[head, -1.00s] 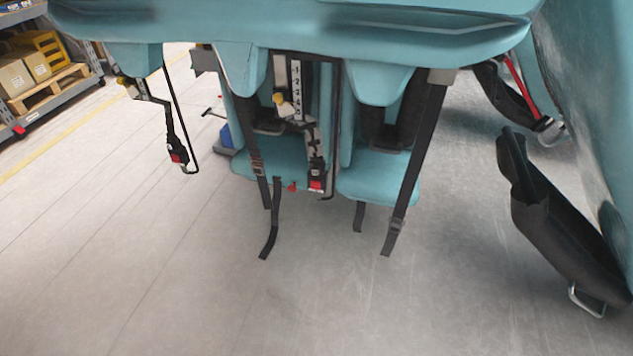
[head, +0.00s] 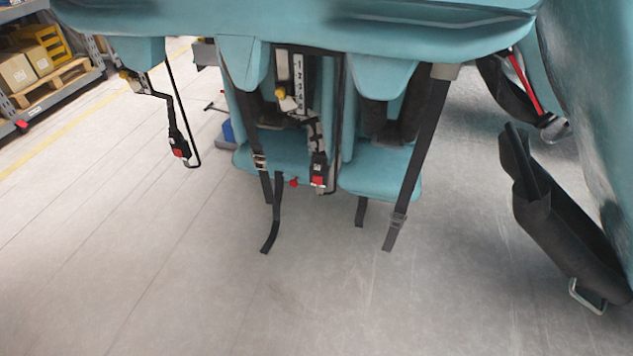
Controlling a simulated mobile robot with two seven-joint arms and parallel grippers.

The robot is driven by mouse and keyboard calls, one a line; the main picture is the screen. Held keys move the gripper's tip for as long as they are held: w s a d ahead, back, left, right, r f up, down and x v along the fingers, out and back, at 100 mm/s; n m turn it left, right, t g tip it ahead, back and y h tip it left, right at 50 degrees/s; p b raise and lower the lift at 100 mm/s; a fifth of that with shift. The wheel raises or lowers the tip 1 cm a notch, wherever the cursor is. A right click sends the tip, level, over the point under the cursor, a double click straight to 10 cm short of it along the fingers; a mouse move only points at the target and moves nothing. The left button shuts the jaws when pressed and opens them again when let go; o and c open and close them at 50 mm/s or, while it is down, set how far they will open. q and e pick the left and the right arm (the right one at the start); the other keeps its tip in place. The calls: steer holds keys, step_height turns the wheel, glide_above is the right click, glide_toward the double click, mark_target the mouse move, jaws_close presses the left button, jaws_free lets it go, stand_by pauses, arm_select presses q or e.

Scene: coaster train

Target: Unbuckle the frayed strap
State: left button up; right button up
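Several dark straps hang from the teal train car (head: 300,30) in the head view. One long strap (head: 425,140) hangs on the right, with a buckle (head: 397,220) near its lower end. Another strap (head: 271,220) hangs left of centre, with a metal adjuster (head: 260,160) above it. A black buckle with a red button (head: 318,178) hangs in the middle, and a similar buckle (head: 180,147) hangs at the left. I cannot tell which strap is frayed. Neither of my grippers is in view.
A black padded part with a metal loop (head: 565,225) stands out at the right beside a teal body panel. Shelving with boxes (head: 40,65) is at the far left. The grey floor (head: 200,290) in front is clear.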

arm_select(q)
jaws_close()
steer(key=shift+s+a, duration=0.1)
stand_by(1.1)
